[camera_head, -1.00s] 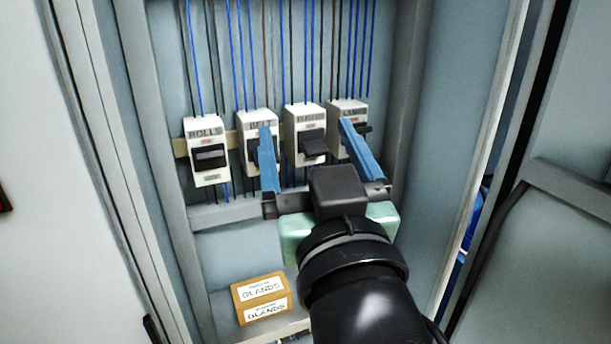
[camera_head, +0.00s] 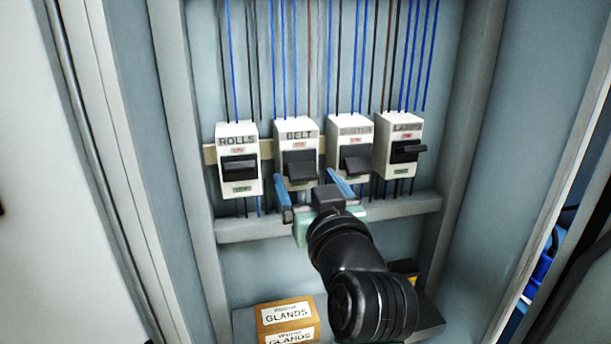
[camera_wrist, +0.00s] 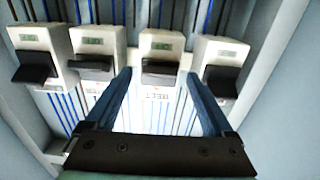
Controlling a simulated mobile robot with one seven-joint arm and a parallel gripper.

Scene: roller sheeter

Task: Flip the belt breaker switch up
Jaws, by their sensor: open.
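The belt breaker (camera_head: 297,136) is a white block labelled BELT, second from left in the row in the head view. Its dark switch lever (camera_head: 301,168) slants downward. My gripper (camera_head: 308,182) is open and empty, with its blue fingers just below and in front of this breaker. In the wrist view, which shows the row upside down, the belt breaker (camera_wrist: 161,46) lies between the two fingers of my gripper (camera_wrist: 158,74), and its lever (camera_wrist: 162,71) is clear to see. I cannot tell whether a finger touches anything.
The ROLLS breaker (camera_head: 237,143) stands to the left. Another breaker (camera_head: 350,133) and the LAMPS breaker (camera_head: 397,135) stand to the right. Wires run above and below. A grey rail (camera_head: 255,229) crosses beneath. A GLANDS box (camera_head: 287,318) sits at the cabinet bottom.

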